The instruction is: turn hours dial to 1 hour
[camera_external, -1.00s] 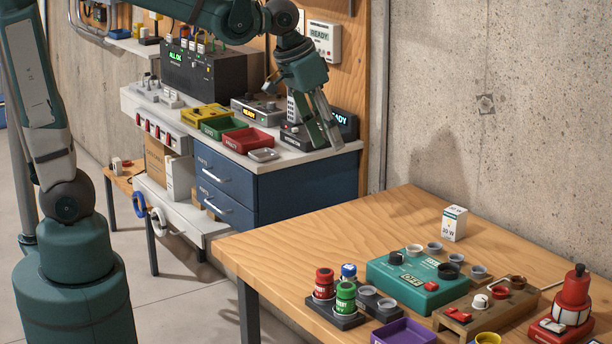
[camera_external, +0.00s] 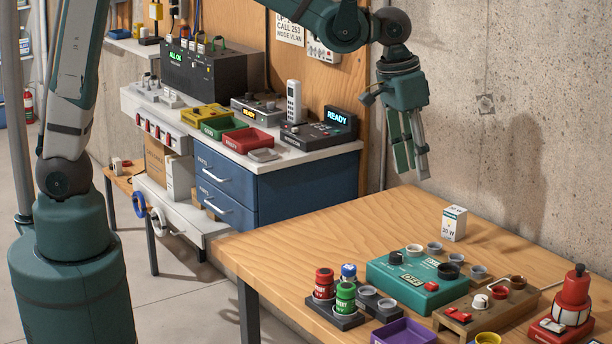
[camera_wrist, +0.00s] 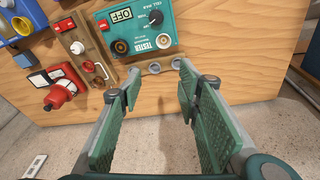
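No dial marked for hours can be read in either view. A teal tester box (camera_external: 418,283) on the wooden table has a black round knob (camera_external: 396,258) and a display reading OFF; in the wrist view the knob (camera_wrist: 155,17) points at small unreadable marks. A console with a READY display (camera_external: 318,130) and small knobs sits on the white bench.
A white 30 W box (camera_external: 454,223) stands behind the tester. Red and green cylinders (camera_external: 335,290), a purple tray (camera_external: 404,333), a brown block (camera_external: 487,308) and a red device (camera_external: 572,300) crowd the front. The table's left part is clear. A concrete wall rises behind.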

